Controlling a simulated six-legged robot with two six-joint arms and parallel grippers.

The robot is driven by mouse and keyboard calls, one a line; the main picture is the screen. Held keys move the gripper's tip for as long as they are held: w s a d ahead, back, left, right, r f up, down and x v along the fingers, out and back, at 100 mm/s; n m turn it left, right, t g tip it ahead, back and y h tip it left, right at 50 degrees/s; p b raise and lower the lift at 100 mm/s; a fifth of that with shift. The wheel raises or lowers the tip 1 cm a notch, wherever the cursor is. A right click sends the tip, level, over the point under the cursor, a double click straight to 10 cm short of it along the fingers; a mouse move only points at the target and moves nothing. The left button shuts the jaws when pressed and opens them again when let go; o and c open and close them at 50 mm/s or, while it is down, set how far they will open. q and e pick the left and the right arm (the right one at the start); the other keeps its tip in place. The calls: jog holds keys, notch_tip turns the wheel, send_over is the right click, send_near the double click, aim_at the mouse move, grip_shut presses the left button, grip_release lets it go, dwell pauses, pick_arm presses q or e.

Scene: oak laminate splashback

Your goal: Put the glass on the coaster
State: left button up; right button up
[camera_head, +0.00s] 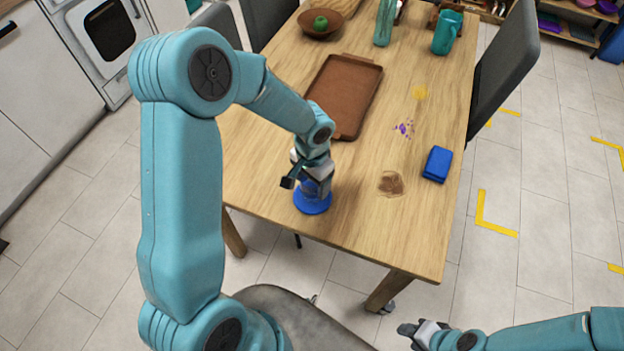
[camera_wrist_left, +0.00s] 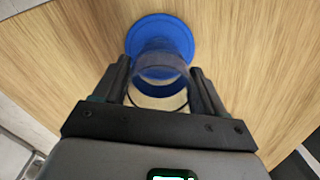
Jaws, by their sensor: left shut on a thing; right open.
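The glass (camera_wrist_left: 158,68) is clear with a bluish look and stands between the fingers of my left gripper (camera_wrist_left: 158,82) in the left wrist view. That gripper is shut on it. The blue round coaster (camera_wrist_left: 160,24) lies on the table under the glass; it also shows in the head view (camera_head: 312,205) near the table's front edge. I cannot tell whether the glass's base touches the coaster. In the head view my left gripper (camera_head: 305,180) hides most of the glass. My right gripper (camera_head: 412,334) is open and empty, low at the bottom right, off the table.
On the wooden table (camera_head: 290,120) are a brown tray (camera_head: 345,92), a blue folded cloth or sponge (camera_head: 437,164), a bowl (camera_head: 320,27) with a green fruit, a teal pitcher (camera_head: 447,33) and stains. Grey chairs stand at the sides. The table's right front is mostly clear.

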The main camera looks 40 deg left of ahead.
pick_arm(q)
jog(key=shift+f, duration=0.1)
jog(key=o, duration=1.2)
jog(key=shift+w+f, duration=0.1)
jog(key=shift+c, duration=0.2)
jog(key=shift+r, duration=0.65)
notch_tip(320, 180, up, 11)
